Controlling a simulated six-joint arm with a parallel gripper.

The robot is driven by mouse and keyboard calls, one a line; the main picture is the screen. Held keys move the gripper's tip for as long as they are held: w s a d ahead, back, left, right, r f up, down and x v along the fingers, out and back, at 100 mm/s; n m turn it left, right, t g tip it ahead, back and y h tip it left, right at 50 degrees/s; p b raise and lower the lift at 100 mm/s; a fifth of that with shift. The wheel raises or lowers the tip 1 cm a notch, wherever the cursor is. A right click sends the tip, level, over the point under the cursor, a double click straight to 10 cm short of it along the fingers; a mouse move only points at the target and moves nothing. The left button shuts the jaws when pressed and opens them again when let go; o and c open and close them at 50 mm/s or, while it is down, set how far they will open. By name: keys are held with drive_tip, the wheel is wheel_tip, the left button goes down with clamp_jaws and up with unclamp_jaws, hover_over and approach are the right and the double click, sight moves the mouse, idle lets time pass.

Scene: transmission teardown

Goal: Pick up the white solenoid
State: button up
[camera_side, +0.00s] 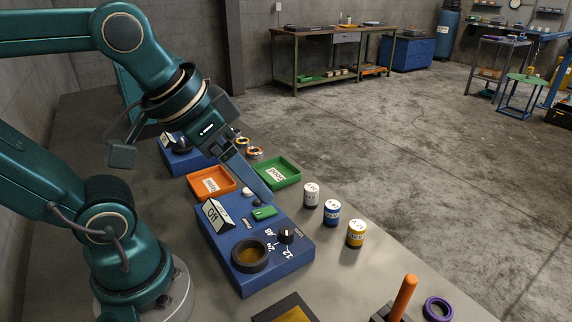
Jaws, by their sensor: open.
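The white solenoid (311,194) looks to be the small white cylinder with dark markings, standing upright on the grey bench. It is first in a row with a blue-and-white cylinder (331,213) and a yellow-and-white cylinder (356,234). My gripper (264,196) is open and points down and to the right. Its fingertips are over the far end of the blue test box, left of the white cylinder and apart from it. I see no object between the fingers, which overlap in this view.
The blue box (262,278) carries a dark-rimmed round well, a knob, a green display and a tilted sign. An orange tray (208,186) and a green tray (284,171) lie behind it. An orange upright handle (403,297) and a purple ring (437,309) are at the front right.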

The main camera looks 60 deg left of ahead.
drive_tip(key=w+a+r, duration=0.1)
drive_tip(key=w+r, duration=0.2)
drive_tip(key=w, duration=0.3)
drive_tip(key=n+g, duration=0.2)
drive_tip(key=g, duration=0.2)
hover_over(312, 187)
drive_tip(key=d, duration=0.2)
wheel_tip(312, 187, down, 8)
drive_tip(key=shift+g, duration=0.9)
drive_tip(key=f, duration=0.2)
drive_tip(key=a+f, duration=0.1)
drive_tip(key=f, duration=0.2)
drive_tip(key=a+f, duration=0.1)
drive_tip(key=f, duration=0.1)
drive_tip(key=shift+f, duration=2.65)
clamp_jaws()
